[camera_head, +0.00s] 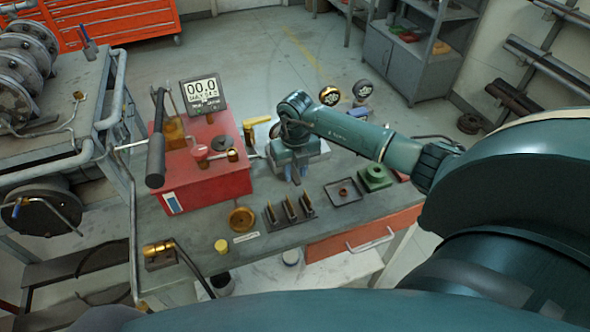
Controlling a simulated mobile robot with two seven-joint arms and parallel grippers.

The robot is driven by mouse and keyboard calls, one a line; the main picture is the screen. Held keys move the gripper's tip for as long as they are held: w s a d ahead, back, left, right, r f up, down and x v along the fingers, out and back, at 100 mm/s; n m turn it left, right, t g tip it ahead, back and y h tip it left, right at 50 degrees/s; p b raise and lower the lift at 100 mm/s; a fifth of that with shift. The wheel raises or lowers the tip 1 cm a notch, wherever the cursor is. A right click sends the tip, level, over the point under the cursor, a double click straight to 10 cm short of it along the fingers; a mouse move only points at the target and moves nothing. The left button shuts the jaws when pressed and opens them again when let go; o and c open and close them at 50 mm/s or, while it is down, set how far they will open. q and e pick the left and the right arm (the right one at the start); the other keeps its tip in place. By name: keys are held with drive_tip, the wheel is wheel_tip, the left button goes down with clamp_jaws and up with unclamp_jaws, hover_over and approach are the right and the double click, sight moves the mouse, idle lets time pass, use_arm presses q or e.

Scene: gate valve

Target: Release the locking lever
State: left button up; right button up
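My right arm comes in from the right, and my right gripper (297,174) points down at the middle of the workbench (335,238). It is over or beside a light grey block (316,151), and I cannot tell whether it touches it. Its fingertips are small and partly hidden, so their opening is unclear. A long black-handled lever (156,140) stands upright at the left side of the red box (205,178). I cannot tell which is the locking lever. My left gripper is not in view.
A display reading 00.0 (203,93) stands behind the red box. Two round gauges (330,96) stand behind my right arm. A slotted rack (290,211), a dark square tray (343,192) and a green part (375,178) lie along the front of the bench. A pipe cart (88,95) is at left.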

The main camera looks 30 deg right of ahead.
sight(295, 175)
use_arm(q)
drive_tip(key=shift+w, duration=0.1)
use_arm(e)
drive_tip(key=shift+o, duration=0.9)
use_arm(q)
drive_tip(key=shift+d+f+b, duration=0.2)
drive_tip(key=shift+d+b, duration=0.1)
drive_tip(key=shift+b, duration=0.4)
use_arm(e)
wheel_tip(295, 175, up, 13)
